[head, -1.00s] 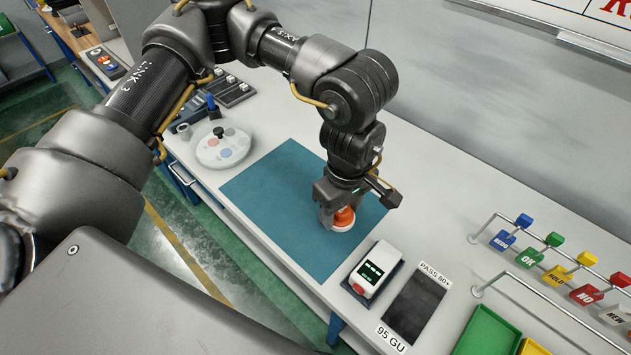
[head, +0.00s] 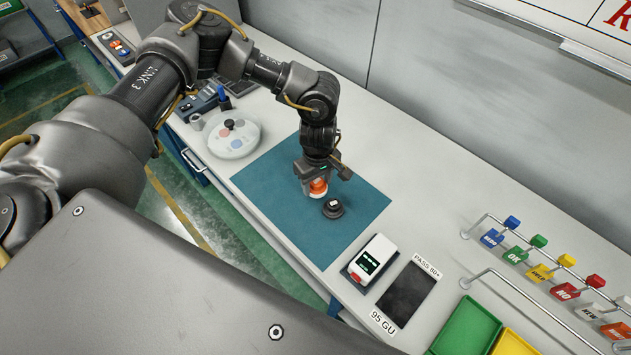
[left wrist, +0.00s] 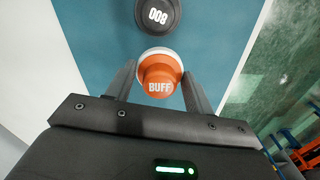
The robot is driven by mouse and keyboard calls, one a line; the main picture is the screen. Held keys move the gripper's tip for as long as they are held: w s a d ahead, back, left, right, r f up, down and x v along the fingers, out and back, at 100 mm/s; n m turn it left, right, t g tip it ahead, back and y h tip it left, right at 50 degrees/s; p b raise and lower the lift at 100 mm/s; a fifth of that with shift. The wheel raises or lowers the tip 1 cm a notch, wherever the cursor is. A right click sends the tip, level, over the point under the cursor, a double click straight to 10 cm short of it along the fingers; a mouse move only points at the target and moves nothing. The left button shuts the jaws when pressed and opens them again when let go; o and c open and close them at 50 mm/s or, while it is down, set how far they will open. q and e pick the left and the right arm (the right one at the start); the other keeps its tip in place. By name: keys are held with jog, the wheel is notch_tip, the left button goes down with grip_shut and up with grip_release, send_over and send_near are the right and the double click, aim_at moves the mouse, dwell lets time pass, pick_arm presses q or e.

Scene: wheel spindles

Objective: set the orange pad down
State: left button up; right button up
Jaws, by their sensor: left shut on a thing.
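The orange pad (head: 318,186), with a white base, is between the fingers of my left gripper (head: 315,182) over the teal mat (head: 272,205). My right gripper is not in view.
A white round tray (head: 234,140) with coloured dots stands left of the mat. A white meter (head: 372,258) and a dark panel (head: 408,292) lie right of it. Coloured tags (head: 541,272) hang on a rail, with green (head: 466,328) and yellow trays nearby. The mat's front is clear.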

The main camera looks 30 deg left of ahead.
aim_at(315, 188)
pick_arm(q)
jog(key=shift+w+a+f, duration=0.2)
jog(key=shift+f, duration=0.2)
jog(key=f, duration=0.1)
jog(key=f+p, duration=0.1)
jog(key=f, duration=0.1)
jog(key=shift+w+a, duration=0.1)
jog(key=shift+a, duration=0.1)
jog(key=shift+f, duration=0.25)
jog(key=shift+f, duration=0.15)
jog(key=o, duration=0.9)
jog(key=shift+o, duration=0.2)
